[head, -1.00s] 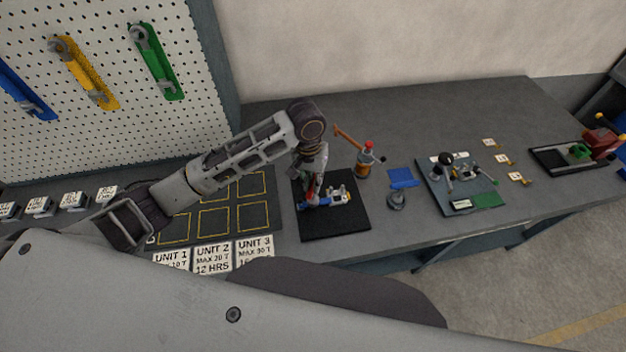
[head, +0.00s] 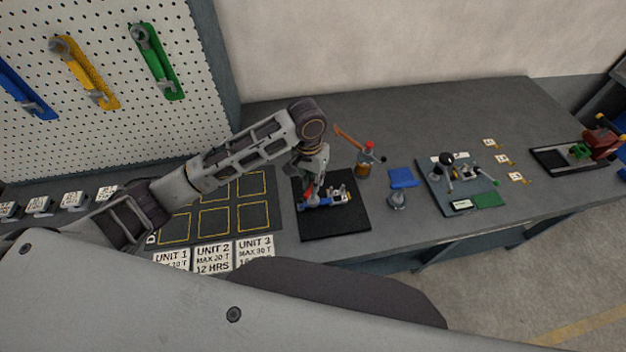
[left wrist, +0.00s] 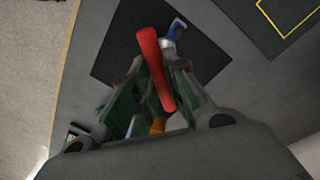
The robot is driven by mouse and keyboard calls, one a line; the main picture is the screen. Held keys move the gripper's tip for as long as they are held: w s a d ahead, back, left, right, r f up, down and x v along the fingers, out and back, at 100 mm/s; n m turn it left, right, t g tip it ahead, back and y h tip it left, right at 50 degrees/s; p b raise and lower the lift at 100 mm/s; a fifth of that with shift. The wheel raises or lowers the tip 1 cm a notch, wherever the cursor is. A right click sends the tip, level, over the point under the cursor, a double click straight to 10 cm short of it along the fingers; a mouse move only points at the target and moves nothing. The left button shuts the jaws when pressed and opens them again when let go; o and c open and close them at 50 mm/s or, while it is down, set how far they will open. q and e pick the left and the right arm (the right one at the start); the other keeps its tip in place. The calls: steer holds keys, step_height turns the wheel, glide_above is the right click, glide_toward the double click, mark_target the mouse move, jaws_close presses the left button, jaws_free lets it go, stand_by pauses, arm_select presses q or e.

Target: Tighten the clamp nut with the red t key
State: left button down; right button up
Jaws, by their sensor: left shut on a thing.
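My left gripper (head: 313,190) is over the black mat (head: 343,223) in the head view. In the left wrist view the gripper (left wrist: 155,98) is shut on the red T key, whose red bar (left wrist: 152,62) lies between the fingers. A small clamp fixture with blue and pale parts (head: 340,197) sits on the mat, close beside the gripper. Its blue end (left wrist: 177,30) shows just past the red bar in the wrist view. The key's lower end and the clamp nut are hidden, so I cannot tell whether they touch. My right gripper is not in view.
An orange-handled tool stand with a red top (head: 366,160) stands behind the mat. A blue pad (head: 403,178) and a grey part (head: 396,201) lie to the right. A grey board with fittings (head: 440,200) is farther right. Yellow-outlined squares (head: 215,219) lie left.

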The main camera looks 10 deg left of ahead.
arm_select(q)
steer(key=shift+r+m, duration=0.1)
steer(key=shift+m, duration=1)
steer(key=shift+w+m, duration=0.1)
steer(key=shift+m, duration=1.7)
steer(key=shift+r+m, duration=0.1)
steer(key=shift+m, duration=1.1)
steer(key=shift+n, duration=0.5)
